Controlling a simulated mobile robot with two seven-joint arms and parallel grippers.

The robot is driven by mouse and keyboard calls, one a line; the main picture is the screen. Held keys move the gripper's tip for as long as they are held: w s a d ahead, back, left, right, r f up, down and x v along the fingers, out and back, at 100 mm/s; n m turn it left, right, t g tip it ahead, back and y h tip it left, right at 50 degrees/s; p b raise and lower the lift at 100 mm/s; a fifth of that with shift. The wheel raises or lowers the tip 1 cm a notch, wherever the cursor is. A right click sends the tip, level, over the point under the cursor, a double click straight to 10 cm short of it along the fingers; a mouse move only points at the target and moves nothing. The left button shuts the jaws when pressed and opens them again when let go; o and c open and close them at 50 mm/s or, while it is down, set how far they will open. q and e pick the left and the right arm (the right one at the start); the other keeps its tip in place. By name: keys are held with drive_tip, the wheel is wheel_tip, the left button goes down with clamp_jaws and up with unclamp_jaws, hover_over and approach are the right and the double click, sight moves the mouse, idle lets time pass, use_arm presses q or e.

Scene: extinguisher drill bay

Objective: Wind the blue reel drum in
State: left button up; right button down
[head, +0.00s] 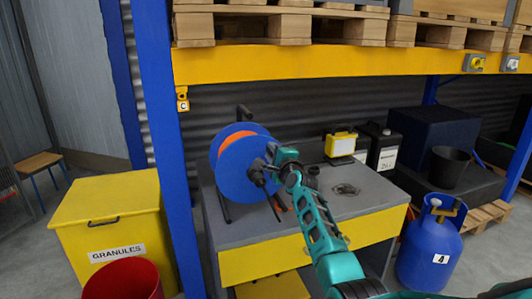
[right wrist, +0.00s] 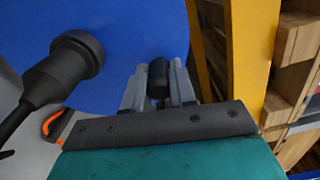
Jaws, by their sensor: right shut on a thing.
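The blue reel drum (head: 232,178) stands on a black frame at the left of the grey bench. An orange hose or cable (head: 238,139) shows wound behind its blue face. My right gripper (head: 272,156) is at the right side of that face. In the right wrist view the right gripper (right wrist: 159,85) is shut on a black crank handle (right wrist: 158,77) that stands out from the blue disc (right wrist: 130,35). A black plug on a cable (right wrist: 65,68) shows beside it; in the head view a black plug (head: 258,172) hangs at the face. My left gripper is not in view.
The grey bench (head: 345,205) has a yellow front. A yellow-and-black case (head: 341,143) and a black canister (head: 380,146) stand at its back. A blue post (head: 168,130) is close left. A blue gas cylinder (head: 430,245) stands right on the floor.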

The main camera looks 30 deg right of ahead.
drive_tip(key=shift+s+d+f+m+b, duration=0.15)
drive_tip(key=shift+d+f+m+b, duration=0.15)
drive_tip(key=shift+d+f+m, duration=0.45)
drive_tip(key=shift+s+d+f+m+b, duration=0.1)
drive_tip(key=shift+d+f+m+b, duration=0.15)
drive_tip(key=shift+m, duration=0.8)
drive_tip(key=c, duration=0.9)
unclamp_jaws()
drive_tip(key=p+v, duration=0.3)
drive_tip(key=v, duration=1)
drive_tip(key=shift+r, duration=0.1)
drive_tip(key=shift+w, duration=0.1)
